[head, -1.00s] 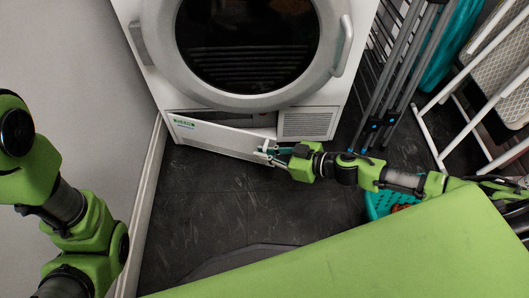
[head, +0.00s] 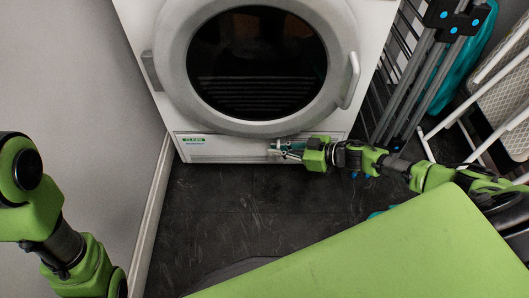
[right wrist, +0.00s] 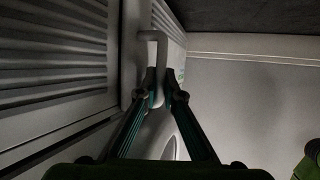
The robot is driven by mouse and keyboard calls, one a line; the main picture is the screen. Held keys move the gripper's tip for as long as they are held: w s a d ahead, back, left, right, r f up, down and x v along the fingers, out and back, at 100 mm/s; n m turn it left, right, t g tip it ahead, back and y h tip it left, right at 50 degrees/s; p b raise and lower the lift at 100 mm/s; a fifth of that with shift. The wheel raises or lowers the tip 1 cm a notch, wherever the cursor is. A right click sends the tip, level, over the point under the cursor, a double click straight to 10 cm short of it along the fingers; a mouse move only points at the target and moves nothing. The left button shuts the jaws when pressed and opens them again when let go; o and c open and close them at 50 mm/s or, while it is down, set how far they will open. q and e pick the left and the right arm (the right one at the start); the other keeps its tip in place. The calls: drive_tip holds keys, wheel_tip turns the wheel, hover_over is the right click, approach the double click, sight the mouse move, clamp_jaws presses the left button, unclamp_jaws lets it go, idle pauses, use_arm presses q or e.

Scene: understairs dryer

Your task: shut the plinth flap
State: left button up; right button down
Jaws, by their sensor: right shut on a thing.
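My right gripper (head: 276,149) is at the flap's right end. In the right wrist view, its fingers (right wrist: 162,92) are shut on the flap's grey bent handle (right wrist: 153,37). The flap (right wrist: 169,30) runs away from the camera there; whether a small gap is left I cannot tell. My left gripper is out of view.
The dryer (head: 146,25) with its round door stands above the flap. A skirting board (head: 152,205) and wall are on the left. A folded grey rack (head: 415,80) and white frames are on the right.

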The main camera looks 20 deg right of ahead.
drive_tip(key=shift+w+d, duration=0.2)
drive_tip(key=shift+w, duration=0.05)
drive_tip(key=c, duration=2.4)
unclamp_jaws()
drive_tip(key=shift+w, duration=0.1)
drive_tip(key=shift+s+d+r, duration=0.1)
drive_tip(key=shift+s+d, duration=0.1)
drive_tip(key=shift+s, duration=0.05)
drive_tip(key=v, duration=1.1)
drive_tip(key=shift+s+d, duration=0.1)
drive_tip(key=shift+s, duration=0.2)
